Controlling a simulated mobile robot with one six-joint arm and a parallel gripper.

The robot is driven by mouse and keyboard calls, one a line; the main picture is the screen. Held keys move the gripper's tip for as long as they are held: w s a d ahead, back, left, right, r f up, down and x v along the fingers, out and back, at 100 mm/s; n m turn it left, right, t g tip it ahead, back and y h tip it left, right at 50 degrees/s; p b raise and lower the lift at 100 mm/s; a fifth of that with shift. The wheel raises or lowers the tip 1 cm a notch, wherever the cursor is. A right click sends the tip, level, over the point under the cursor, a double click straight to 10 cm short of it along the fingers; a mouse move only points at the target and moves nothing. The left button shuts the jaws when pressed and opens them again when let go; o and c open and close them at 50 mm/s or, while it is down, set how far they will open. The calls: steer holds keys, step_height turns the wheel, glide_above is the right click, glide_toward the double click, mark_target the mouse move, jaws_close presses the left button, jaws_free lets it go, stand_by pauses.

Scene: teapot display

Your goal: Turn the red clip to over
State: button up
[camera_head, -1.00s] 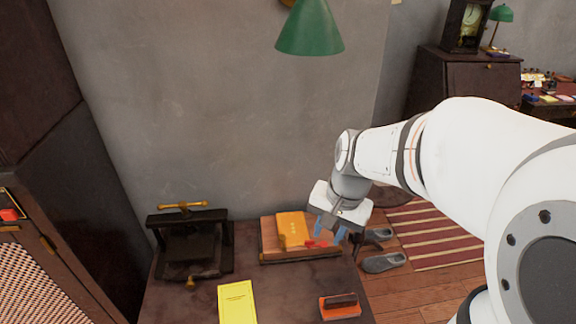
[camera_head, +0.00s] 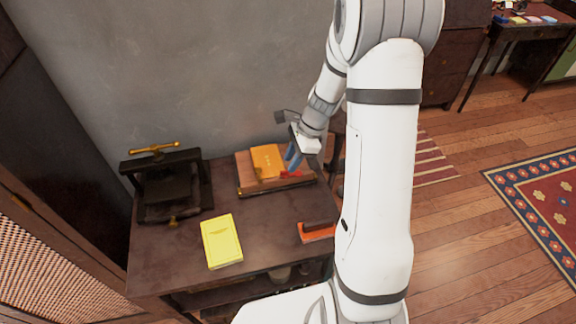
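The red clip (camera_head: 290,174) is a small red piece at the right part of a wooden stand (camera_head: 245,190) on the dark table. An orange-yellow book (camera_head: 267,161) lies on the stand, left of the clip. My gripper (camera_head: 292,161) points down at the right end of the stand, with its blue fingers just above or at the clip. The fingers partly hide the clip. I cannot tell whether they touch it or how far apart they are.
A dark press with a brass handle (camera_head: 167,185) stands at the table's left. A yellow book (camera_head: 221,241) lies at the front. An orange block with a dark top (camera_head: 317,231) is at the right, beside my arm. The table (camera_head: 265,225) between them is clear.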

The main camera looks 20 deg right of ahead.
mark_target(286, 171)
steer(key=shift+x, duration=1.65)
steer(key=shift+c, duration=0.2)
jaws_close()
